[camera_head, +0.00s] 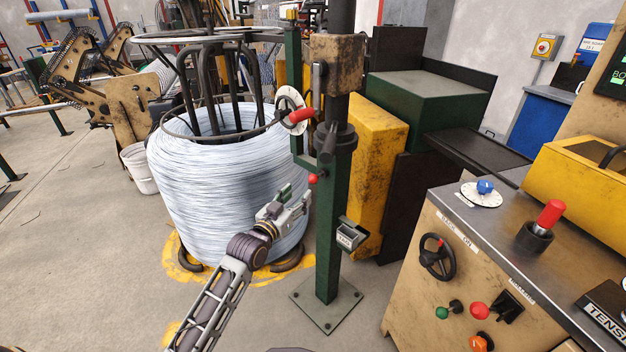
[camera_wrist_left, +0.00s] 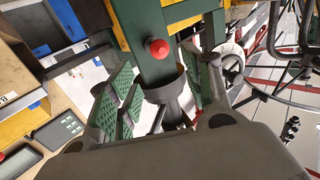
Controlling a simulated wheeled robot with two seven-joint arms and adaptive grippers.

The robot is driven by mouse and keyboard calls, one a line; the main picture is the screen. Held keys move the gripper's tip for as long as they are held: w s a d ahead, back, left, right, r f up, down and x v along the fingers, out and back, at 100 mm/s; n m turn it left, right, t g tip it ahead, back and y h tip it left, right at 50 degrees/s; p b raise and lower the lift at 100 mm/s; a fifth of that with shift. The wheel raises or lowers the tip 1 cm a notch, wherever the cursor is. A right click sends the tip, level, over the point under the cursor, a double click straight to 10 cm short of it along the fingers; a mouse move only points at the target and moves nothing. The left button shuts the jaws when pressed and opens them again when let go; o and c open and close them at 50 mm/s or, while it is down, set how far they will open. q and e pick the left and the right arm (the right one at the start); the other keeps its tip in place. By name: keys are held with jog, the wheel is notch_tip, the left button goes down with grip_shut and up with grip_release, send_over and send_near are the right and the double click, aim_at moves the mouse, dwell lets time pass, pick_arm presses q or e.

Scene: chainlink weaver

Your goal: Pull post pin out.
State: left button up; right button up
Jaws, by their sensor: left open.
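The post pin shows as a small red ball knob (camera_head: 313,179) on the left side of the upright green post (camera_head: 330,240) in the head view. It also shows in the left wrist view as a red knob (camera_wrist_left: 158,48) against the green post. My left gripper (camera_head: 296,196) is open, just left of the post and slightly below the knob. In the wrist view its green-padded fingers (camera_wrist_left: 165,72) stand apart on either side of the post's dark collar, with the knob seen between them. I see no contact with the knob. My right gripper is not in view.
A large wire coil (camera_head: 220,180) stands close left of the post. A small dark labelled box (camera_head: 350,236) is fixed on the post's right side. A control console (camera_head: 470,250) stands at the right.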

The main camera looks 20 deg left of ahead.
aim_at(311, 181)
pick_arm(q)
jog(key=shift+w+d+b, duration=0.2)
jog(key=shift+w+d, duration=0.05)
jog(key=shift+w, duration=1.05)
jog(key=shift+w+d+b, duration=0.15)
jog(key=shift+w+d, duration=0.1)
jog(key=shift+w, duration=1.05)
jog(key=shift+w+d+b, duration=0.15)
jog(key=shift+w+d, duration=0.05)
jog(key=shift+w, duration=0.65)
jog(key=shift+w+d+b, duration=0.15)
jog(key=shift+w, duration=0.65)
jog(key=shift+w+d, duration=0.15)
jog(key=shift+w, duration=1.1)
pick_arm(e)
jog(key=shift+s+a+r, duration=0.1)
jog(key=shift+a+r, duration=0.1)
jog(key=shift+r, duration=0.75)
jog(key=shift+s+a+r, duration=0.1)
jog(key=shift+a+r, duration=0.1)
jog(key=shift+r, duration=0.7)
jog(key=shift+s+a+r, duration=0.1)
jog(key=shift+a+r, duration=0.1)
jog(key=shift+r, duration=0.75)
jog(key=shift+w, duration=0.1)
pick_arm(q)
grip_shut()
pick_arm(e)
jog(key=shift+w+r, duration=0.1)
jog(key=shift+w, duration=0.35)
